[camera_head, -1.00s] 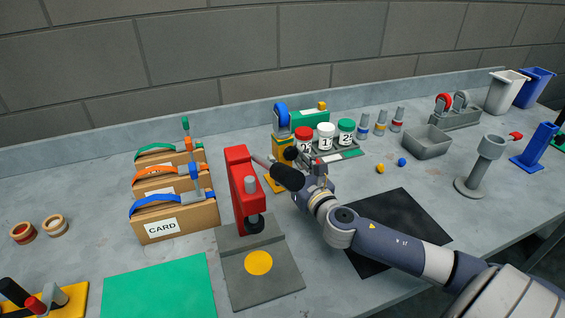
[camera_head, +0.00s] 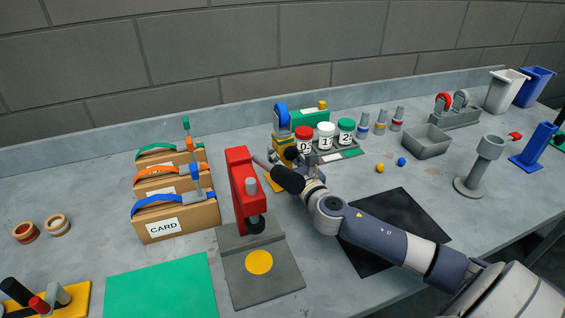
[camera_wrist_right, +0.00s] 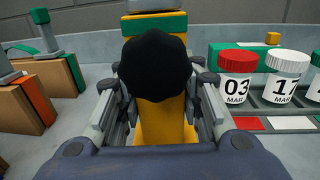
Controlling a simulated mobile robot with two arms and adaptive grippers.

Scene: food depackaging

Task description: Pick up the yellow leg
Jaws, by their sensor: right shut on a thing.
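The yellow leg (camera_wrist_right: 166,120) is an upright yellow piece in the right wrist view, with a green band across its upper part. A dark, many-sided knob (camera_wrist_right: 156,66) covers much of its middle. In the head view its yellow (camera_head: 281,150) shows behind the red press, below a blue-rimmed wheel. My right gripper (camera_wrist_right: 161,100) has its grey fingers on either side of the leg and is shut on it. In the head view my right gripper (camera_head: 302,168) is partly hidden by my own wrist. My left gripper is not in view.
Close to the right stand lidded jars (camera_head: 326,137) in a grey rack. The red press (camera_head: 242,185) stands just left of my gripper, with card boxes (camera_head: 178,222) beyond it. A black mat (camera_head: 416,215) lies under my arm. A grey bin (camera_head: 428,143) is farther right.

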